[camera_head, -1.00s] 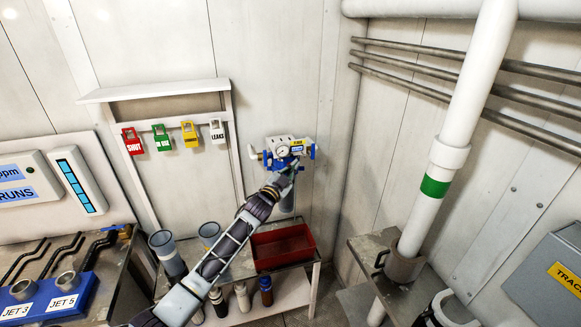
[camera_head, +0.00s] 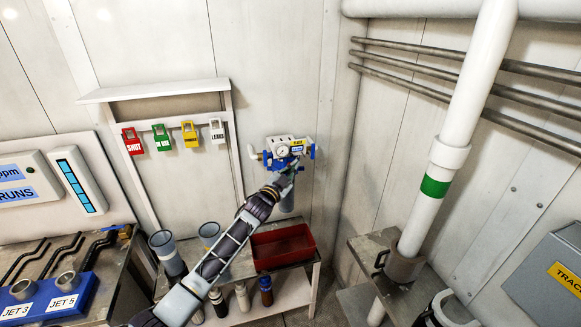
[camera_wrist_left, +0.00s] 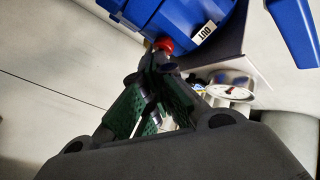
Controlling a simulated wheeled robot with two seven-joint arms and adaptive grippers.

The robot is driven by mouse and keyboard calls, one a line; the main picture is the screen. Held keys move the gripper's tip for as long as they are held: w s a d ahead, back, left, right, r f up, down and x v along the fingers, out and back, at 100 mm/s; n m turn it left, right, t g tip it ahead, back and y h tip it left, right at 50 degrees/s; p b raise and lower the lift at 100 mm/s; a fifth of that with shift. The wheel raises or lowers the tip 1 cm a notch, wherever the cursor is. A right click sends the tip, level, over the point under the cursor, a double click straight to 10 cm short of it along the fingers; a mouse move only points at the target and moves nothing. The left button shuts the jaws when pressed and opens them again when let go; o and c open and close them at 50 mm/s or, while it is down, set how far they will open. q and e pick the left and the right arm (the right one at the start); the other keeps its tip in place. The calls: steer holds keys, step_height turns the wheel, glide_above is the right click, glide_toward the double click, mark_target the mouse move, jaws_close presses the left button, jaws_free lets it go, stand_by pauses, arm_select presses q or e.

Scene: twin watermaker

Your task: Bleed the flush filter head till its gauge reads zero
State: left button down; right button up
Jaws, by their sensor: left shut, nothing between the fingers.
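In the left wrist view a small red knob (camera_wrist_left: 163,44) sits under the blue body (camera_wrist_left: 175,15) near an OUT label. My left gripper (camera_wrist_left: 160,62) is shut and empty, its tips at or just below the knob; contact cannot be told. My right gripper is not in view.
A red tray (camera_head: 283,247) stands on the bench below the filter head. Coloured tags (camera_head: 162,138) hang on a rack to the left. Grey cups (camera_head: 167,252) stand at the bench's left. A white pipe (camera_head: 460,110) rises at the right.

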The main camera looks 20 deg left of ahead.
arm_select(q)
steer(key=shift+s, duration=0.1)
steer(key=shift+s+d+p, duration=0.3)
steer(key=shift+s+d, duration=0.15)
steer(key=shift+s, duration=0.15)
steer(key=shift+s+d, duration=0.1)
steer(key=s+d, duration=0.1)
steer(key=s+p, duration=0.1)
steer(key=s+d, duration=0.1)
steer(key=s, duration=0.1)
steer(key=shift+d, duration=0.35)
stand_by(0.5)
stand_by(0.4)
